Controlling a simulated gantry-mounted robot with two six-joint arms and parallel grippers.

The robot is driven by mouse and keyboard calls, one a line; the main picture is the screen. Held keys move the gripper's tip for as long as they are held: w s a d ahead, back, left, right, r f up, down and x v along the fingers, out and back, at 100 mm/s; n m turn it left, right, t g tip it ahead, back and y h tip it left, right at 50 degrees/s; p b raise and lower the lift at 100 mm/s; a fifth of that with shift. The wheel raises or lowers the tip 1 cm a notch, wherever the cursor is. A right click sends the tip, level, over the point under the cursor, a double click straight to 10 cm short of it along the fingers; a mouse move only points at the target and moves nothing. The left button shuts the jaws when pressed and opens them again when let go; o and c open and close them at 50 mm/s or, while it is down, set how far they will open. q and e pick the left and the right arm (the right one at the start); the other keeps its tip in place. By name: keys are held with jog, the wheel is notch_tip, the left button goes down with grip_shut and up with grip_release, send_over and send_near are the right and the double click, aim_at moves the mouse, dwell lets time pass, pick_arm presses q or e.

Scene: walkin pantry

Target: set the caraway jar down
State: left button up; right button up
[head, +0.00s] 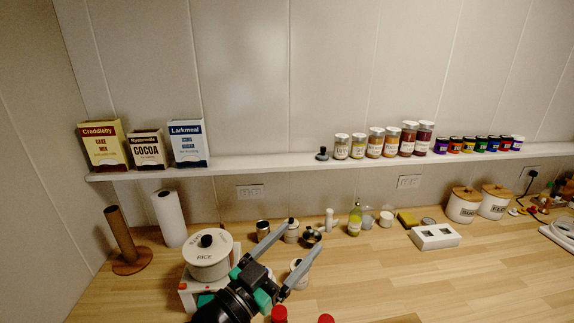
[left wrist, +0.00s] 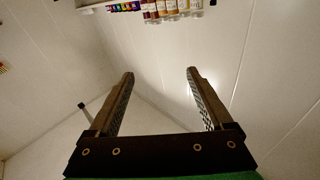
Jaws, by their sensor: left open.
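Several glass spice jars with pale lids stand in a row on the wall shelf; the leftmost is a pale-filled jar (head: 341,147). Their labels are too small to read, so I cannot tell which one is caraway. The jars also show upside down at the top of the left wrist view (left wrist: 170,9). My left gripper (head: 302,238) is open over the counter, below and in front of the shelf. In the left wrist view the space between its fingers (left wrist: 160,72) is empty. My right gripper is not in view.
The white shelf (head: 260,162) also holds boxes at left, a dark-knobbed item (head: 322,154) and small colourful jars (head: 480,145). A rice canister (head: 207,262) stands beside my left arm. Small jars and a green bottle (head: 355,220) stand behind the gripper. The front right counter (head: 450,285) is clear.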

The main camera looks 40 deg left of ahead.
pick_arm(q)
jog(key=s+d+r+t, duration=0.2)
jog(key=s+r, duration=0.1)
jog(key=r, duration=0.6)
jog(key=s+d+r+t+h, duration=0.1)
jog(key=s+d+r+t, duration=0.2)
jog(key=r, duration=0.6)
jog(key=s+d+r+t+h, duration=0.1)
jog(key=s+d+r+t, duration=0.1)
jog(key=r, duration=0.7)
jog(key=s+d, duration=0.1)
jog(key=s, duration=0.1)
jog(key=shift+s+r+t, duration=0.25)
jog(key=shift+s+t, duration=0.15)
jog(key=shift+d, duration=0.1)
